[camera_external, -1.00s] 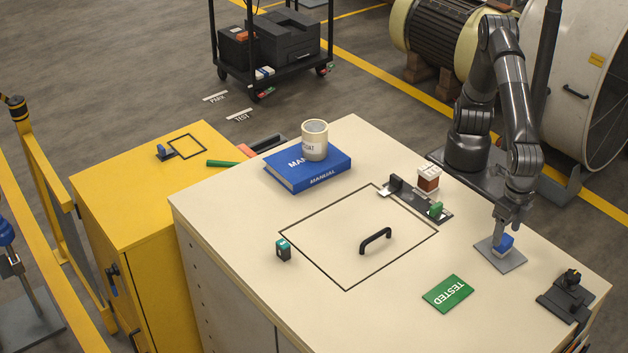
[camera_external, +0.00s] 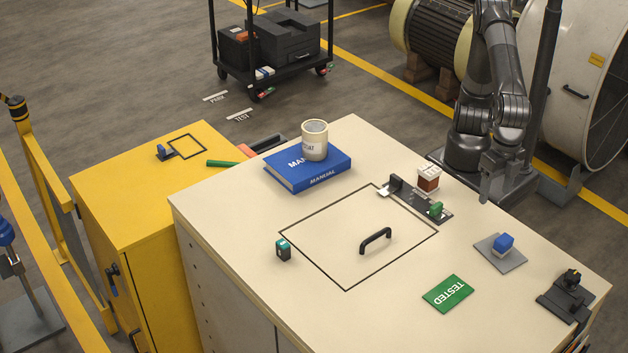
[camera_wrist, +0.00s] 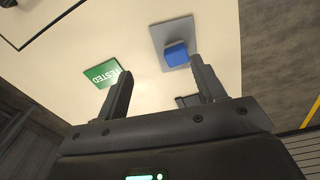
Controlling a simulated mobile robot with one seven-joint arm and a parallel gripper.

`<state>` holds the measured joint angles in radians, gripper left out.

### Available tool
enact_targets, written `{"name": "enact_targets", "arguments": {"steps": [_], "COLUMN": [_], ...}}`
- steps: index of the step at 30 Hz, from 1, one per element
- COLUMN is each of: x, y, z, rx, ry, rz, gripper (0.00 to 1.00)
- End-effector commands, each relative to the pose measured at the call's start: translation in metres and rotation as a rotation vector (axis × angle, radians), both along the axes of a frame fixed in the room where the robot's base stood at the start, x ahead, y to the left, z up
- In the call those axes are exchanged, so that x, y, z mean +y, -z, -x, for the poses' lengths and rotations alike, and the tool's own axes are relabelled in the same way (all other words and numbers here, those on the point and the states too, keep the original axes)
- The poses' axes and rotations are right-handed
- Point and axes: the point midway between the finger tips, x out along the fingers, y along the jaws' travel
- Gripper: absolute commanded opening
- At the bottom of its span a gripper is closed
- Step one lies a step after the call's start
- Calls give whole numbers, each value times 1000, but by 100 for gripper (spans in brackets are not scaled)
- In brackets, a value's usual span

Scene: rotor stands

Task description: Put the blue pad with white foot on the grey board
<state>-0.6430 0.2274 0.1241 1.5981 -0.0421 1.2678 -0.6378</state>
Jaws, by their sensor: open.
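The blue pad with white foot (camera_external: 502,244) rests on the grey board (camera_external: 514,262) at the right of the bench top. In the wrist view the blue pad (camera_wrist: 176,55) lies on the grey board (camera_wrist: 163,31), toward one end of it.
A green TESTED card (camera_external: 448,294) lies left of the board, and a black fixture (camera_external: 566,294) stands to its right. A black handle (camera_external: 376,240), a strip with a green block (camera_external: 436,209) and a red-white block (camera_external: 429,178) are on the bench. Bare bench surrounds the board.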

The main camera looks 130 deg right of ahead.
Motion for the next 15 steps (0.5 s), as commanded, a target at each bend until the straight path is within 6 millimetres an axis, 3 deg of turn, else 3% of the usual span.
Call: {"name": "enact_targets", "arguments": {"steps": [1, 3, 8, 15], "x": [-27, -61, -137, -238], "y": [-10, -20, -34, -38], "z": [-1, 0, 11, 50], "rx": [-21, -47, -105, -191], "ry": [68, 168, 400, 744], "rz": [-14, -33, -79, -161], "gripper": [63, 63, 63, 63]}}
